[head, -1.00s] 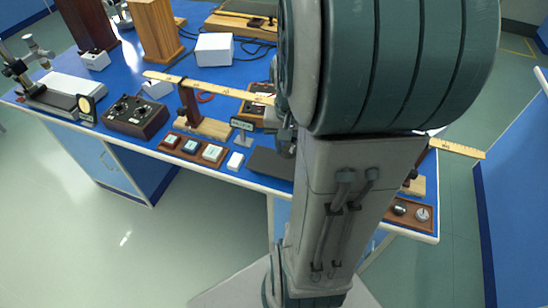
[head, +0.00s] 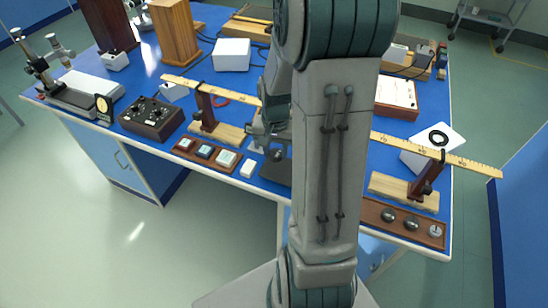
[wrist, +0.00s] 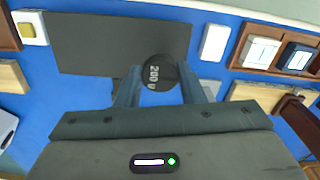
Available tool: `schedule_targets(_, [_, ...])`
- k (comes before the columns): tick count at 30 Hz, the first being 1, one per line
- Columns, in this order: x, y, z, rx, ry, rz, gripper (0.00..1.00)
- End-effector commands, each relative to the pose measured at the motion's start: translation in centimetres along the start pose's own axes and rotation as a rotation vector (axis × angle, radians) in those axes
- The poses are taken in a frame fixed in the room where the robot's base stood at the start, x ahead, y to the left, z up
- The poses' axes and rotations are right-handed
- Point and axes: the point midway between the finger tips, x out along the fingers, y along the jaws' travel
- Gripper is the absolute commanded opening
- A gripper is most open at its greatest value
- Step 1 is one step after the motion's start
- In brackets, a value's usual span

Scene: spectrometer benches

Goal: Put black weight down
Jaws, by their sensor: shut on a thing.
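The black weight (wrist: 158,73), a round disc marked 200, sits between the fingers of my gripper (wrist: 160,88) in the wrist view. The gripper is shut on it. The weight shows in front of a dark grey mat (wrist: 85,45) on the blue bench; whether it touches the mat I cannot tell. In the head view the gripper (head: 266,138) is partly hidden behind my arm, above the mat (head: 278,174) near the bench's front edge.
A brown tray with square blocks (head: 207,153) and a small white block (head: 249,168) lie left of the mat. A wooden tray with round weights (head: 405,222) lies at right. Yellow rulers on wooden stands (head: 220,93) flank my arm.

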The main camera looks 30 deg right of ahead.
Motion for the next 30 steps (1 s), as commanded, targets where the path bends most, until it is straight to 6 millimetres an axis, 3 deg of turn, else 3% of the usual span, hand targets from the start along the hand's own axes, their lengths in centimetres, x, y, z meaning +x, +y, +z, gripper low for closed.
schedule_targets(5, [0.8,-0.4,-0.3,-0.001,-0.001,0.001,0.07])
schedule_targets(13, [4.0,-0.4,-0.3,-0.001,-0.001,0.001,0.07])
schedule_targets(26, [4.8,-0.4,-0.3,-0.001,0.002,0.000,0.07])
schedule_targets(27, [4.7,-0.4,-0.3,-0.001,0.001,0.000,0.41])
schedule_targets(29, [4.6,-0.4,-0.3,-0.001,0.001,0.000,0.57])
schedule_targets(30, [4.6,-0.4,-0.3,-0.001,0.001,0.000,0.57])
